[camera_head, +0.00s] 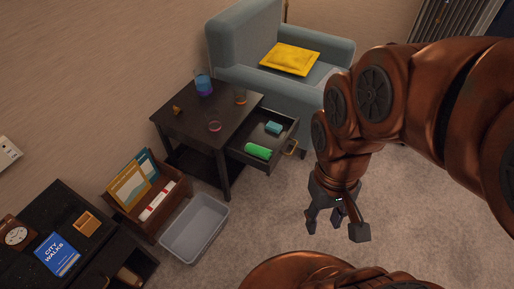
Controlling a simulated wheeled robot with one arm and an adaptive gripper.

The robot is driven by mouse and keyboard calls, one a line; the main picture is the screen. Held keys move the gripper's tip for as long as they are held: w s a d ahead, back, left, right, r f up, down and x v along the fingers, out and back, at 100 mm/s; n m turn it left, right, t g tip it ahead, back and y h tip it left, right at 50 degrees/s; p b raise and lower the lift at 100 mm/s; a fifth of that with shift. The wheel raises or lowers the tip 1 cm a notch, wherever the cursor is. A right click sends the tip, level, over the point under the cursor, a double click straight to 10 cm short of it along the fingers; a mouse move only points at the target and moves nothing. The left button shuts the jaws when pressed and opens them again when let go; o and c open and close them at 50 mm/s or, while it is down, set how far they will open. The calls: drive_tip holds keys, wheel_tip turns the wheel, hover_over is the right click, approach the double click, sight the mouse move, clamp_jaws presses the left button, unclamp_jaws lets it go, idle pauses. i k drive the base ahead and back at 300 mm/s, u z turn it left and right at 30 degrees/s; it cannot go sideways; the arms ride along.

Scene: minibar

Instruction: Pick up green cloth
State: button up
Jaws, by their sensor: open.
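A bright green rolled item (257,151), which looks like the green cloth, lies in the open drawer (240,142) of a dark side table. A teal block-like item (273,127) lies behind it in the same drawer. My gripper (338,226) is open and empty, with its fingers pointing down above the carpet. It is to the right of the drawer, lower in the picture, and apart from the green cloth. Nothing covers the cloth from this view.
The dark side table (190,128) holds several glasses and a small brown item. The drawer handle (291,148) sticks out toward my arm. A blue armchair (240,38) with a yellow cushion (290,59) stands behind. A grey bin (195,228) and wooden box (176,196) stand left; carpet between is clear.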

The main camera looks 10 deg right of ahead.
sight(265, 153)
drive_tip(key=u, duration=2.85)
drive_tip(key=k, duration=0.95)
drive_tip(key=z, duration=1.25)
drive_tip(key=i, duration=0.5)
drive_tip(key=u, duration=0.1)
